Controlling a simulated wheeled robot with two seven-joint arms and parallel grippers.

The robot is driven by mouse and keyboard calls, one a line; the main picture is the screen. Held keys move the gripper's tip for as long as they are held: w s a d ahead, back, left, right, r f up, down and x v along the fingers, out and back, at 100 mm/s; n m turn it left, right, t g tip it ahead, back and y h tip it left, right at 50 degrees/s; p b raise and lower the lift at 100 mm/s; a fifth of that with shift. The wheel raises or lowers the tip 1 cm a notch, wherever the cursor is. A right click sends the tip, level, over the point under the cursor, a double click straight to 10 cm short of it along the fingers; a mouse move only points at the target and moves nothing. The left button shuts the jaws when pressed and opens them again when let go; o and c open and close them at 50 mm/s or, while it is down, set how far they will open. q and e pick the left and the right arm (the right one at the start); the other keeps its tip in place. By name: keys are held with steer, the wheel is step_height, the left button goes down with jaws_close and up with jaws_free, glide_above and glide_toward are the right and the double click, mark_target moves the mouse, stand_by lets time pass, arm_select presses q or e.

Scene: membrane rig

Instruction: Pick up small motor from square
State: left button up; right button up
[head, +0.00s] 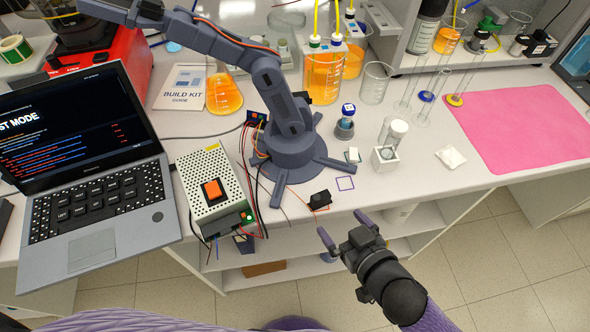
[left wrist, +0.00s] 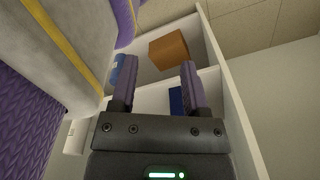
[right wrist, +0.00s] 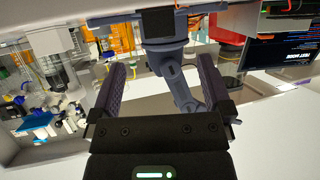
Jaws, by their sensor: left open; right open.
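A small black motor (head: 320,199) with red wire beside it lies near the front edge of the white table in the head view. A thin blue-purple square outline (head: 345,184) is just to its right and looks empty. My right gripper (head: 343,227) is open and empty, in front of the table edge, below and slightly right of the motor. Its spread fingers (right wrist: 160,90) also show in the right wrist view; I cannot tell whether the motor shows there. My left gripper (left wrist: 154,88) is open and empty beside the shelves under the table, and is out of the head view.
A grey model arm (head: 288,150) stands just behind the motor. A power supply (head: 213,188) and a laptop (head: 95,200) are to the left. A white cube holder (head: 386,158), glassware and a pink mat (head: 525,128) are to the right. An orange-brown box (left wrist: 168,50) sits on the shelf.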

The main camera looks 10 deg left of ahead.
mark_target(323, 202)
steer(key=b+x, duration=0.2)
steer(key=x, duration=0.7)
steer(key=shift+b, duration=0.4)
steer(key=shift+w, duration=0.25)
steer(key=c, duration=1.1)
jaws_close()
arm_select(q)
steer(key=f, duration=0.1)
steer(key=d+f, duration=0.1)
steer(key=shift+s+f, duration=0.2)
steer(key=shift+f, duration=0.15)
